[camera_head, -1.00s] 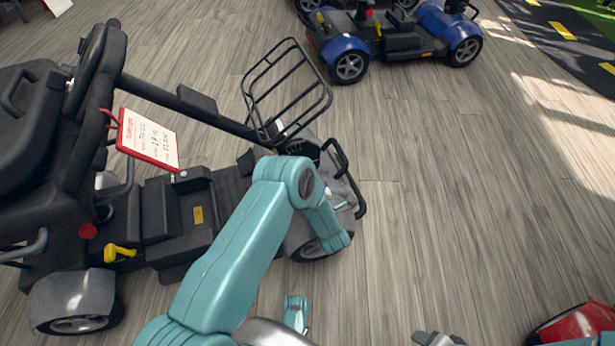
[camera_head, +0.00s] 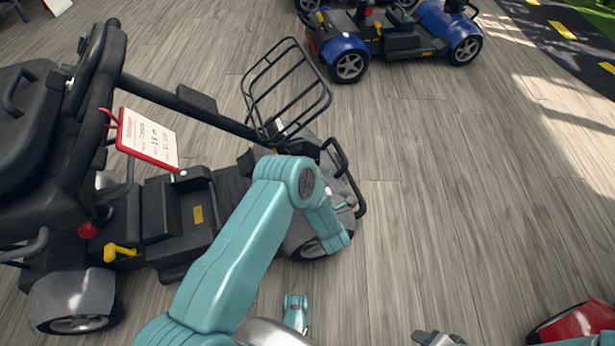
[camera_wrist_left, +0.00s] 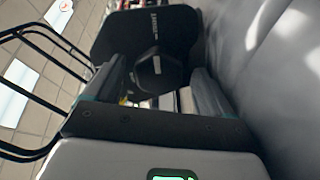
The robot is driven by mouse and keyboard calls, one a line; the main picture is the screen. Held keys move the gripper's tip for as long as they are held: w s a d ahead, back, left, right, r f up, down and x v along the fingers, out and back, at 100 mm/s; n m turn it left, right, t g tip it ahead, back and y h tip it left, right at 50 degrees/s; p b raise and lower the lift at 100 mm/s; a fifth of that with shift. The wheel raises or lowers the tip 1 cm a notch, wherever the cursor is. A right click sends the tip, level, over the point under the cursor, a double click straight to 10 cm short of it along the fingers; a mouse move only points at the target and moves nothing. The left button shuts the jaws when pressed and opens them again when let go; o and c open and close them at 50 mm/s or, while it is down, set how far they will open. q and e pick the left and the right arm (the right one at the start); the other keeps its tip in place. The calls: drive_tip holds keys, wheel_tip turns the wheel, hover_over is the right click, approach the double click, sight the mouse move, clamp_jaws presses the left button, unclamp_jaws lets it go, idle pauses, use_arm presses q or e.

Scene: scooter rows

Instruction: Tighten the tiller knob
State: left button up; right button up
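In the left wrist view a dark knob (camera_wrist_left: 158,72) with a flat, many-sided face sits in front of a black panel (camera_wrist_left: 150,30). My left gripper (camera_wrist_left: 160,88) is open, with one finger on each side of the knob and a gap visible beside it. In the head view the black tiller bar (camera_head: 220,122) of the grey scooter (camera_head: 68,297) slopes down to its front end. My teal left arm reaches over that front end and hides the left gripper and the knob. A dark grey piece at the bottom edge may be my right gripper (camera_head: 440,339); its fingers cannot be made out.
A black wire basket (camera_head: 287,90) stands over the scooter's front, close to my left arm. A red-framed tag (camera_head: 148,138) hangs at the tiller. A blue scooter (camera_head: 345,50) stands at the back. A red shape (camera_head: 575,325) is at bottom right.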

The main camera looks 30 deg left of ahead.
use_arm(q)
drive_tip(key=shift+s+d+r, duration=0.1)
drive_tip(key=shift+s+d, duration=0.1)
drive_tip(key=shift+d, duration=0.1)
drive_tip(key=p+v, duration=0.5)
drive_tip(key=v, duration=1)
drive_tip(key=shift+s+d, duration=0.2)
drive_tip(key=shift+s, duration=0.05)
use_arm(e)
drive_tip(key=s+r+g, duration=0.1)
drive_tip(key=s+r, duration=0.2)
drive_tip(key=r, duration=0.2)
drive_tip(key=shift+s+a, duration=0.3)
drive_tip(key=shift+a, duration=0.05)
